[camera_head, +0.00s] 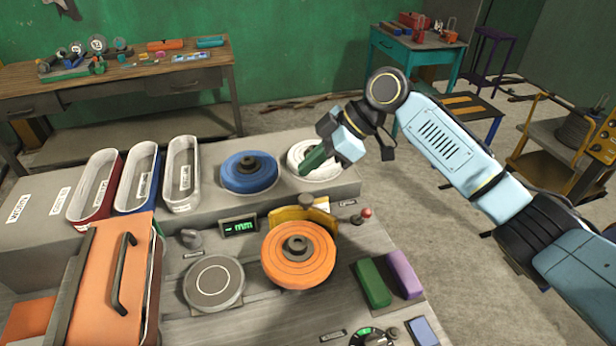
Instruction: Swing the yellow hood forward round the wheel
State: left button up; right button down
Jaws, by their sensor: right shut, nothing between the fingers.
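The orange wheel (298,256) lies flat on the bench top with a dark hub at its centre. The yellow hood (287,214) sits at the wheel's far side, partly hidden behind it. A dark knob-like piece and a small pale label show by the hood. My right gripper (311,161) is shut and empty. It appears over the white disc (325,172) on the raised back shelf, beyond the hood and apart from it. It covers part of that disc. My left gripper is not in view.
A blue disc (249,171) sits beside the white one. Three bins, one of them blue-fronted (138,181), stand left. An orange lid with a handle (110,270) is front left. Green (373,282) and purple (404,274) blocks and a red-tipped lever (364,214) lie right of the wheel.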

aim_at(300, 198)
jog(key=p+x, duration=0.1)
jog(key=x, duration=0.7)
jog(key=shift+a+f, duration=0.15)
jog(key=shift+a, duration=0.1)
jog(key=shift+d+f+p, duration=0.25)
jog(key=shift+d+p, duration=0.1)
jog(key=shift+d, duration=0.25)
jog(key=shift+d+f+p, duration=0.2)
jog(key=shift+d+p, duration=0.15)
jog(key=shift+d, duration=0.25)
jog(key=shift+d+f+p, duration=0.25)
jog(key=shift+d+p, duration=0.1)
jog(key=shift+d, duration=0.3)
jog(key=shift+a, duration=0.1)
